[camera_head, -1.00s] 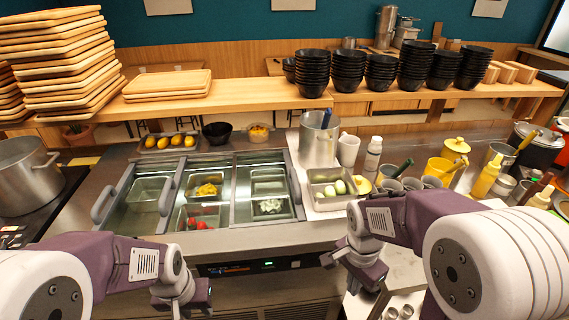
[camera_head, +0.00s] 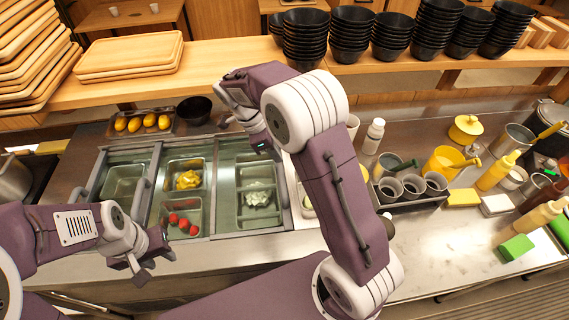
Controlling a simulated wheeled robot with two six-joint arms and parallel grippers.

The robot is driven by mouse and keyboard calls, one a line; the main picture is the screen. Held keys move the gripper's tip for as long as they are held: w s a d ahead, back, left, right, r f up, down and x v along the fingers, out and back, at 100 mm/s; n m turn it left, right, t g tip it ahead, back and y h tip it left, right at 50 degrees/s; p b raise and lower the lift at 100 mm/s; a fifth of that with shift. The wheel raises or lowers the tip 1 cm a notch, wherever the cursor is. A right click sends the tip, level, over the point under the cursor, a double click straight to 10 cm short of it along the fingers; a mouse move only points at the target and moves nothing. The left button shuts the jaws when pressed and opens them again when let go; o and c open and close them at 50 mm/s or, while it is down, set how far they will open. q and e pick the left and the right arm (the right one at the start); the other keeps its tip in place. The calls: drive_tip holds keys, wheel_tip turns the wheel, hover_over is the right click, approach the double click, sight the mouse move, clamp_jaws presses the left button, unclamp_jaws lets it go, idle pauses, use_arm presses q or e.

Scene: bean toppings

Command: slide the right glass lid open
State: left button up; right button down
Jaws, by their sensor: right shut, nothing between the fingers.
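The steel topping station (camera_head: 190,241) stands left of centre, with its bays side by side. The right bay, under the right glass lid (camera_head: 228,195), holds a pan of white topping (camera_head: 257,197). The lid's clear glass is hard to make out, and my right arm hides the station's right edge and the handle there. My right gripper (camera_head: 262,147) is shut and empty, pointing down above the back of the right bay; I cannot tell if it touches anything. My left gripper (camera_head: 150,262) hangs in front of the station, its fingers unclear.
Yellow topping (camera_head: 188,180) and red topping (camera_head: 183,224) sit in the middle bay. A grey handle (camera_head: 78,203) stands at the station's left edge.

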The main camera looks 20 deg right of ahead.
drive_tip(key=p+x, duration=0.1)
drive_tip(key=x, duration=0.9)
drive_tip(key=shift+s, duration=0.1)
